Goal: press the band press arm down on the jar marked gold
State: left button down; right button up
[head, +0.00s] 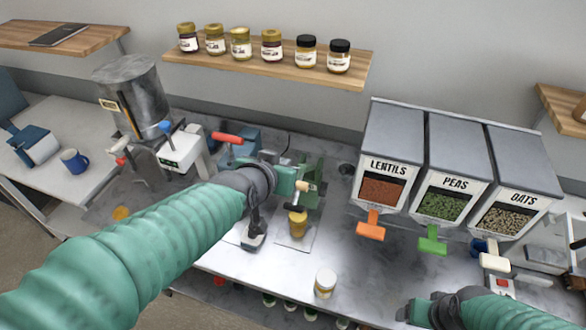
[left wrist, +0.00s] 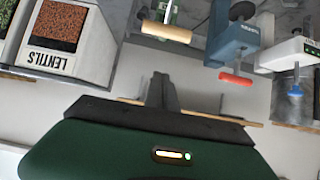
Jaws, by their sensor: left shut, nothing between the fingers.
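A green press (head: 315,172) with a pale wooden handle (head: 305,186) stands at the middle of the counter; I take it for the band press. A gold jar (head: 298,222) stands on a pale mat at its front, below the handle; its marking is too small to read. My left gripper (head: 292,184) is shut and empty beside the handle, partly hiding the press. In the left wrist view its closed fingers (left wrist: 162,80) point toward the wooden handle (left wrist: 166,32), with a gap in the picture. My right gripper (head: 412,312) is at the lower right; its fingers are unclear.
A blue press with a red handle (head: 228,138) stands left of the green one. A dark tool (head: 254,232) lies left of the gold jar. A white-lidded jar (head: 325,284) stands near the front edge. Lentils, peas and oats dispensers (head: 455,160) stand right.

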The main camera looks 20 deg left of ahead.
pick_arm(q)
jog(key=p, duration=0.3)
send_over(299, 187)
jog(key=w+a, duration=0.3)
jog(key=w, duration=0.1)
jog(key=f, duration=0.5)
jog(key=shift+s+d, duration=0.1)
jog(key=shift+d, duration=0.15)
jog(key=shift+w+a+f+p, duration=0.1)
jog(key=shift+w+f+p, duration=0.1)
jog(key=shift+f+p, duration=0.35)
jog(key=s+f, duration=0.1)
jog(key=s, duration=0.1)
jog(key=shift+s+f, duration=0.4)
jog(key=shift+s, duration=0.3)
jog(key=shift+w+f, duration=0.1)
jog(key=shift+w, duration=0.05)
